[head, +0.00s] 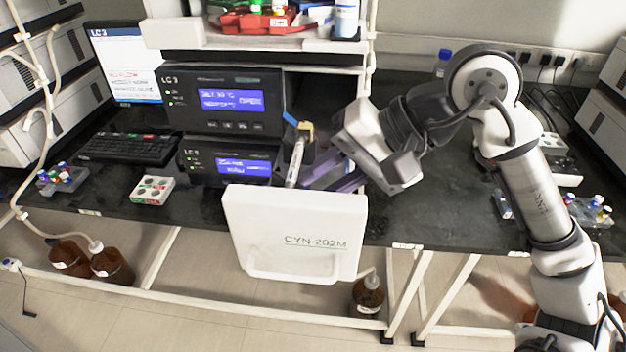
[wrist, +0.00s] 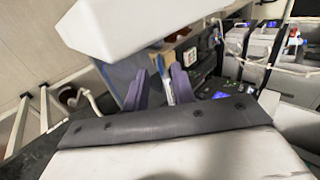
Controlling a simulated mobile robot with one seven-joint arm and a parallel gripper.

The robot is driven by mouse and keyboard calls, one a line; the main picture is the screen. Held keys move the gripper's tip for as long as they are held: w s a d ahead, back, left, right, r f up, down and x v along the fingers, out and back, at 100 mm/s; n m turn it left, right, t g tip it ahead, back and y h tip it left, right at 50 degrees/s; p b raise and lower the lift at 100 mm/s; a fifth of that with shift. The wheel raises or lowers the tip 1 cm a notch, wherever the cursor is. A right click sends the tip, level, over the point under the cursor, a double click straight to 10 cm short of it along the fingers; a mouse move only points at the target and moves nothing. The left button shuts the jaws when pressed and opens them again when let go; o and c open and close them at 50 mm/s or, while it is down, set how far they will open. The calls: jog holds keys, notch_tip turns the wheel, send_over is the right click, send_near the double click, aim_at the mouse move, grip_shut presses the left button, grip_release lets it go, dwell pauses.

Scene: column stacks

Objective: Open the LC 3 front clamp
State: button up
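The LC 3 stack has an upper module (head: 225,101) with a lit screen reading "OPEN" and a lower module (head: 232,160). A slim white column (head: 296,163) stands tilted at their right, with a blue piece (head: 290,119) and a tan piece (head: 306,127) at its top. I cannot tell which part is the front clamp. My gripper (wrist: 160,70) has two purple fingers, spread apart; the column (wrist: 168,90) shows between or just beyond them, contact unclear. In the head view my gripper (head: 312,184) reaches in from the right, its fingertips partly hidden.
A white panel marked CYN-202M (head: 295,230) stands in front of the fingers, hiding what lies behind it. A shelf (head: 260,43) with red trays is above. Bare black bench (head: 420,215) lies right.

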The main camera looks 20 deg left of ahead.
jog(key=shift+x, duration=1.4)
jog(key=shift+c, duration=0.5)
grip_shut()
